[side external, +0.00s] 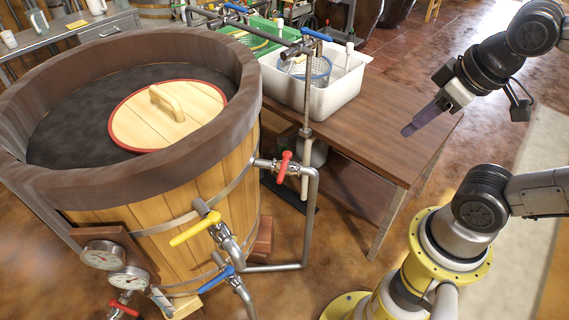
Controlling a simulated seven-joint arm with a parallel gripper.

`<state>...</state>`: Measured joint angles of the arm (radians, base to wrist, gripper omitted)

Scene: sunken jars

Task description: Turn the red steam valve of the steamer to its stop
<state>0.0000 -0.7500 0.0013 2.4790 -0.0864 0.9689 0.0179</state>
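The steamer is a large round wooden vat (185,195) at the left, with a dark top and a red-rimmed wooden lid (140,121). A red valve handle (284,166) stands near-upright on a pipe at the vat's right side. A second red handle (124,308) sits low by the gauges, partly cut by the picture's bottom edge. I cannot tell which one is the steam valve. My gripper (407,130) hangs over the table's right part, well right of both red handles and touching neither. Its fingers overlap in this view, so their opening is unclear.
A yellow handle (195,229) and a blue handle (217,276) sit on pipes at the vat's front. A vertical pipe (308,215) runs beside the upper red handle. A white tub (318,88) stands on the brown table (400,160). Two gauges (103,255) are at lower left.

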